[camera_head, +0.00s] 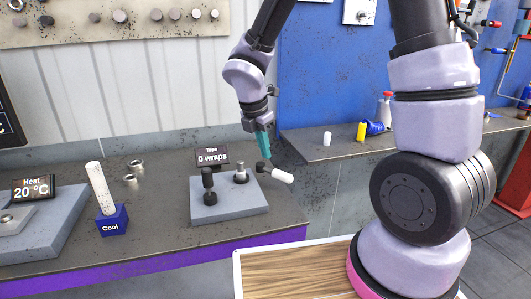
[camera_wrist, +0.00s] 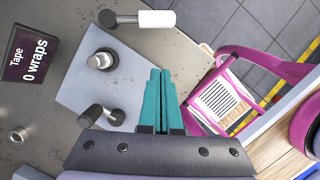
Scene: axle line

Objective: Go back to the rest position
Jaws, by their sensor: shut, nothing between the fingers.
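My gripper (camera_head: 263,144) has teal fingers that are shut with nothing between them. It points down above the right edge of the grey fixture block (camera_head: 228,211) on the workbench. In the wrist view the closed fingers (camera_wrist: 161,80) show at the centre, over the edge of the block (camera_wrist: 80,85). A small sign (camera_head: 212,156) reading "Tape 0 wraps" stands at the back of the block. My arm is bent, with its elbow above the top of the head view.
A white-handled tool (camera_head: 279,174) lies close to my gripper. A blue "Cool" holder (camera_head: 112,222) with a white rod and a "Heat 20 °C" station (camera_head: 35,187) stand to the left.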

